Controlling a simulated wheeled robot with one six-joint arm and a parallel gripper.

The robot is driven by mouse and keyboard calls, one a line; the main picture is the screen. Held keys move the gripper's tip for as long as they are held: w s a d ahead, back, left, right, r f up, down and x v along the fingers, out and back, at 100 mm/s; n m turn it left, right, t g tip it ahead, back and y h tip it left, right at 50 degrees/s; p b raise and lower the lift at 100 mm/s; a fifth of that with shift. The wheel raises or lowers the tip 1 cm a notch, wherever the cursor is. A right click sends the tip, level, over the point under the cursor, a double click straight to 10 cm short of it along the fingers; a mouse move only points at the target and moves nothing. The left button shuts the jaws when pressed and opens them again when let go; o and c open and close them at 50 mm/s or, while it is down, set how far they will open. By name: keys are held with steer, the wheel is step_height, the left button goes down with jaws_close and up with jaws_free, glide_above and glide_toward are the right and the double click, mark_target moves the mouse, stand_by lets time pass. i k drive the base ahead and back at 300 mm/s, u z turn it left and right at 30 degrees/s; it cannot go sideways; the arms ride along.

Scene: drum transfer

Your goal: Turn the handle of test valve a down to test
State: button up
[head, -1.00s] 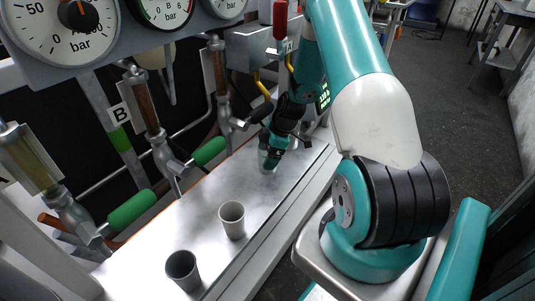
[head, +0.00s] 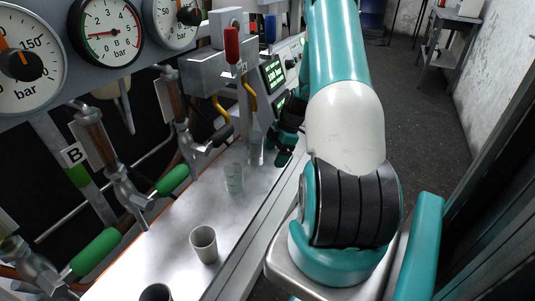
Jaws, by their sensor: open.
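A red handle (head: 232,46) stands upright on the grey metal box (head: 207,72), beside a small tag reading A (head: 242,68); it seems to be test valve a's handle. My gripper (head: 284,157) is open, low over the right edge of the metal bench, to the right of and below the red handle, not touching it. Part of the gripper is hidden by its own wrist and arm. A clear glass (head: 256,152) stands just left of the gripper, apparently apart from it. Another clear glass (head: 234,178) stands nearer on the bench.
Two green-handled valves, one handle (head: 173,180) further and one (head: 95,253) nearer, jut over the bench (head: 180,235). A grey cup (head: 203,243) and a darker cup (head: 156,293) stand at the front. Yellow hooked pipes (head: 222,106) hang below the box. A lit screen (head: 273,72) is behind.

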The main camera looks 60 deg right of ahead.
mark_target(270, 19)
steer(key=z, duration=1.3)
